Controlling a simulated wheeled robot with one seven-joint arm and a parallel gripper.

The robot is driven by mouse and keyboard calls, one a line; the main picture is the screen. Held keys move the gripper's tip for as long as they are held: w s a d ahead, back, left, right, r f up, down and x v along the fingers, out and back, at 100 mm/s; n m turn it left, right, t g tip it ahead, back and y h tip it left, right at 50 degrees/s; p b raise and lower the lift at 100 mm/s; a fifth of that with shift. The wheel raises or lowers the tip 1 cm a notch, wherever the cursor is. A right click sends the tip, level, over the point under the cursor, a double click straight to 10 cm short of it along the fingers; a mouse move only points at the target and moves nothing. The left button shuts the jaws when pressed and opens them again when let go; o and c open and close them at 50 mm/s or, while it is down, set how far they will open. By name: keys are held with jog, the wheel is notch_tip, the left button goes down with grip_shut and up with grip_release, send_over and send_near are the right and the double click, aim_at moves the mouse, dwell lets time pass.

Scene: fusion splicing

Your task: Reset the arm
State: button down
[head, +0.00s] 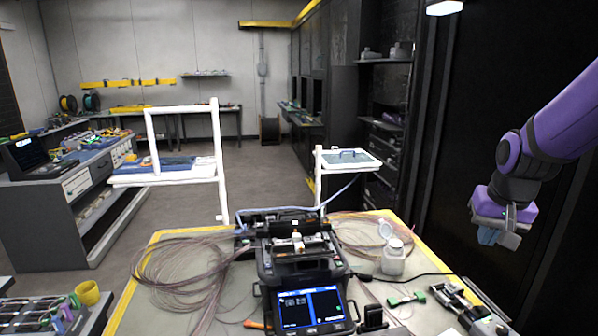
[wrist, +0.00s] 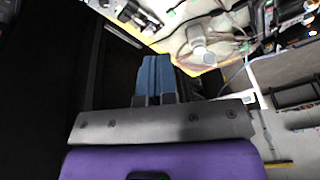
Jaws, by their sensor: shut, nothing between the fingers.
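My purple arm reaches in from the right edge in the head view. My gripper (head: 487,238) hangs in the air to the right of the workbench, apart from everything on it. In the wrist view my gripper (wrist: 154,75) shows its blue fingers side by side, shut with nothing between them. The fusion splicer (head: 297,262) sits on the workbench (head: 424,318) with its screen lit and its top open.
A white bottle (head: 392,258) stands on the bench right of the splicer; it also shows in the wrist view (wrist: 203,53). Loose fiber coils (head: 185,270) lie left. Small tools (head: 458,302) lie at the front right. A dark cabinet wall (head: 460,130) stands behind my arm.

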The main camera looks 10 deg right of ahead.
jog(key=s+a+r+n+t, duration=0.2)
jog(key=s+a+r+n, duration=0.3)
jog(key=s+a+r, duration=0.6)
jog(key=s, duration=0.4)
jog(key=shift+a+r+y, duration=0.15)
jog(key=shift+a+y, duration=0.05)
jog(key=shift+y, duration=0.1)
jog(key=shift+w, duration=0.1)
dwell(2.4)
